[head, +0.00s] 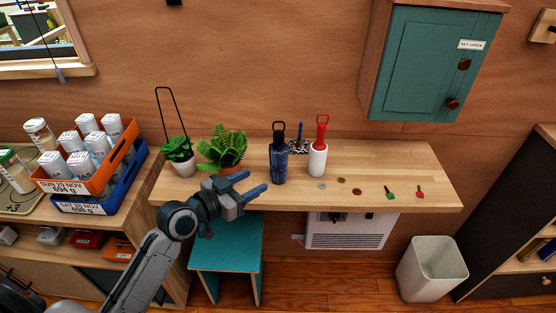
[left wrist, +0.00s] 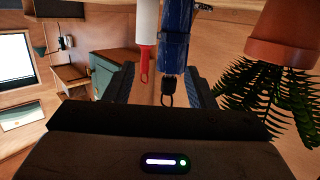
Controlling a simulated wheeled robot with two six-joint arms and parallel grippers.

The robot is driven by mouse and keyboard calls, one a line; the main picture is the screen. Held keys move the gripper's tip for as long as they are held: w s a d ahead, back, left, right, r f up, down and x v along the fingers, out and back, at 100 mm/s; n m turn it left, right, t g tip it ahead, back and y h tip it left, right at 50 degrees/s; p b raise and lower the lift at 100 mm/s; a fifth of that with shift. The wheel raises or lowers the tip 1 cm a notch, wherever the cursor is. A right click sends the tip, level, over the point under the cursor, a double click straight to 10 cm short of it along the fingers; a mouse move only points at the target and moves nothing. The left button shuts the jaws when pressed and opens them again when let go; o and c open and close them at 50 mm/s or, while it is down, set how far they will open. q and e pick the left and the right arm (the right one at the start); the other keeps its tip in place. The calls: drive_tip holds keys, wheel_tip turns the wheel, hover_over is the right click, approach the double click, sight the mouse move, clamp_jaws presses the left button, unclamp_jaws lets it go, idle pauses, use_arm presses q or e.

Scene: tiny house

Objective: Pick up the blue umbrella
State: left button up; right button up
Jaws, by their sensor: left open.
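The blue umbrella (head: 279,163) stands upright on the wooden shelf, with a dark blue patterned body and a black loop handle on top. My left gripper (head: 253,183) is open and empty, just left of and in front of the umbrella, its fingers pointing towards it. In the left wrist view, which looks upside down, the blue umbrella (left wrist: 176,35) is ahead, with its handle hanging between the fingers of the left gripper (left wrist: 160,88) in the picture. I see no contact. My right gripper is not in view.
A white umbrella with a red handle (head: 318,158) stands close to the right. A potted fern (head: 223,150) stands left, near the gripper. Coins and small keys (head: 389,193) lie on the right of the shelf (head: 437,195). A teal stool (head: 228,255) is below.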

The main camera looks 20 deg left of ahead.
use_arm(q)
drive_tip(key=t, duration=0.1)
approach(275, 143)
drive_tip(key=w+f, duration=0.1)
drive_tip(key=shift+h, duration=0.4)
drive_tip(key=p+x, duration=0.1)
drive_tip(key=x, duration=0.4)
drive_tip(key=shift+w+d, duration=0.15)
drive_tip(key=shift+w+d+r+p, duration=0.15)
drive_tip(key=shift+w+p, duration=0.1)
drive_tip(key=shift+p, duration=0.2)
drive_tip(key=p+x, duration=0.1)
drive_tip(key=x, duration=0.1)
drive_tip(key=p+x, duration=0.1)
drive_tip(key=x, duration=0.1)
drive_tip(key=shift+w+r, duration=0.15)
drive_tip(key=shift+r, duration=0.05)
drive_tip(key=shift+w+d, duration=0.1)
drive_tip(key=shift+w, duration=0.05)
drive_tip(key=shift+f, duration=0.1)
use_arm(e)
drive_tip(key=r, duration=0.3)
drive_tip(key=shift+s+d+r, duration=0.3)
